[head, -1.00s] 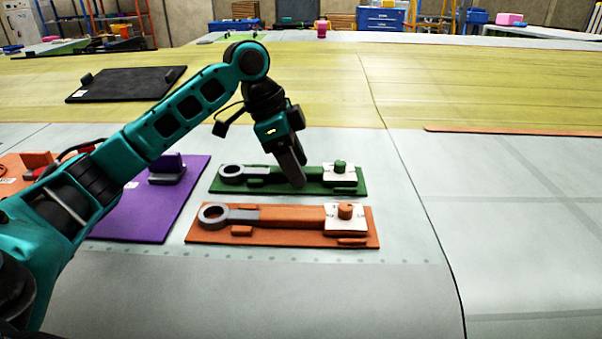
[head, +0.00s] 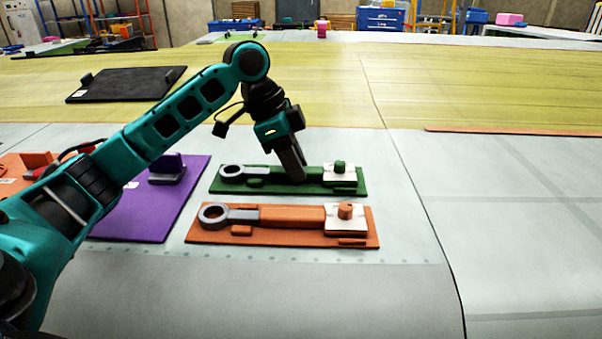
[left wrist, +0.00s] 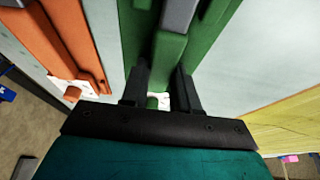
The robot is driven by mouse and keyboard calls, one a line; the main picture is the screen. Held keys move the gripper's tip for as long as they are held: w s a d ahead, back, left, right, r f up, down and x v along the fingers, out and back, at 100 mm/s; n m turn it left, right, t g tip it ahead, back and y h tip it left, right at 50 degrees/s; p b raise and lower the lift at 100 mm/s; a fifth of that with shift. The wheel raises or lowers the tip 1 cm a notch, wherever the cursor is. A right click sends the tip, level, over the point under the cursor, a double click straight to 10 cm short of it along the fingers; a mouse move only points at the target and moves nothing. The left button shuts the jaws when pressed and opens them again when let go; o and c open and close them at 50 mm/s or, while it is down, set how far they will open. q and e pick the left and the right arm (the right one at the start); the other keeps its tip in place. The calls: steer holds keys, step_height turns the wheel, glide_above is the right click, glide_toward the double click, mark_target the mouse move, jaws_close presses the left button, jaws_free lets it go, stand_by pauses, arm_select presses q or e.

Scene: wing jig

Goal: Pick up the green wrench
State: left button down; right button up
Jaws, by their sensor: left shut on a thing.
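The green wrench (head: 262,174) lies on its green board (head: 219,187), its grey ring end to the left and its green handle to the right. My left gripper (head: 297,178) reaches down onto the handle from above and is shut on it. In the left wrist view the two dark fingers (left wrist: 160,88) stand on either side of the green handle (left wrist: 167,52). The wrench still appears to lie flat on the board. My right gripper is in neither view.
An orange wrench (head: 290,217) lies on an orange board (head: 215,237) just in front. A purple board (head: 140,212) is to the left and a black board (head: 125,84) farther back. The pale surface to the right is clear.

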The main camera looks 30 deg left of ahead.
arm_select(q)
steer(key=shift+r, duration=0.15)
step_height(320, 180, up, 20)
stand_by(0.7)
stand_by(0.8)
